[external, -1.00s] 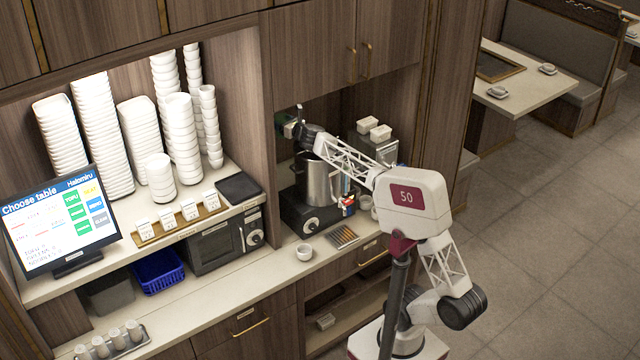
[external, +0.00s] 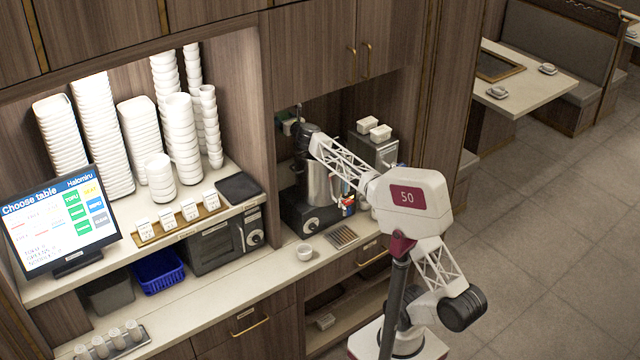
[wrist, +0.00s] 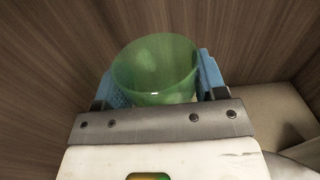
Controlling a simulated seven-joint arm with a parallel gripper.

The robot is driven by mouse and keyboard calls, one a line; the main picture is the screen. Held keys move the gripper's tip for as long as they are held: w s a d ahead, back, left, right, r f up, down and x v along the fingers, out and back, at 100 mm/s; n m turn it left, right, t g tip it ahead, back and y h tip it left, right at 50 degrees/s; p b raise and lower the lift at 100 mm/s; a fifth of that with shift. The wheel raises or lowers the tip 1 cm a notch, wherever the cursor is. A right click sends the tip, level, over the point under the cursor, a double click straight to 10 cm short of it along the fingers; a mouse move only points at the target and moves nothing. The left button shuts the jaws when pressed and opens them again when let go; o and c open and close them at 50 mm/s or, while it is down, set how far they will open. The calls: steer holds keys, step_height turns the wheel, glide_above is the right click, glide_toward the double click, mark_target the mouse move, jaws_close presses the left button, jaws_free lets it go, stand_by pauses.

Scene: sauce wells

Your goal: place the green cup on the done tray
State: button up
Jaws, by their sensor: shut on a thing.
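The green cup (wrist: 155,72) is translucent and shows in the wrist view between the two blue fingers of my gripper (wrist: 160,82). The fingers are shut on its sides, and its open rim shows. In the external view my gripper is at the back of the niche above the steel pot, mostly hidden by my wrist, and I cannot make out the cup clearly there. A flat dark tray (external: 240,187) lies empty on the shelf left of the niche. No label shows on it, so I cannot tell if it is the done tray.
A tall steel pot (external: 321,185) stands on a dark burner (external: 309,217) below my wrist. A small white bowl (external: 304,252) and a slatted metal rack (external: 343,237) sit on the counter in front. Stacked white bowls (external: 181,140) fill the left shelf. The niche has side walls and cabinets above.

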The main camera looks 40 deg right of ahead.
steer(key=shift+s+a+r+y, duration=0.25)
steer(key=shift+s+a+y, duration=0.05)
steer(key=shift+s+a, duration=0.6)
steer(key=shift+s+a+f+n+g+y, duration=0.1)
steer(key=shift+s+a+f+n+y, duration=0.55)
steer(key=shift+s+a, duration=2.8)
steer(key=shift+s+a+f+n+g+y, duration=0.15)
steer(key=shift+s+a+n+y, duration=1.1)
steer(key=shift+s, duration=3.85)
steer(key=shift+s+a+f+m+g+y, duration=0.1)
steer(key=shift+s+a+f+m+y, duration=0.3)
steer(key=shift+s+a, duration=3.95)
steer(key=shift+w+a+r+m+h, duration=0.5)
steer(key=shift+w+a+r+h, duration=0.45)
steer(key=shift+a, duration=5)
steer(key=w+a+m+g+h, duration=0.4)
steer(key=w+a+m+h, duration=0.7)
steer(key=w+a+h, duration=0.5)
steer(key=shift+w, duration=0.15)
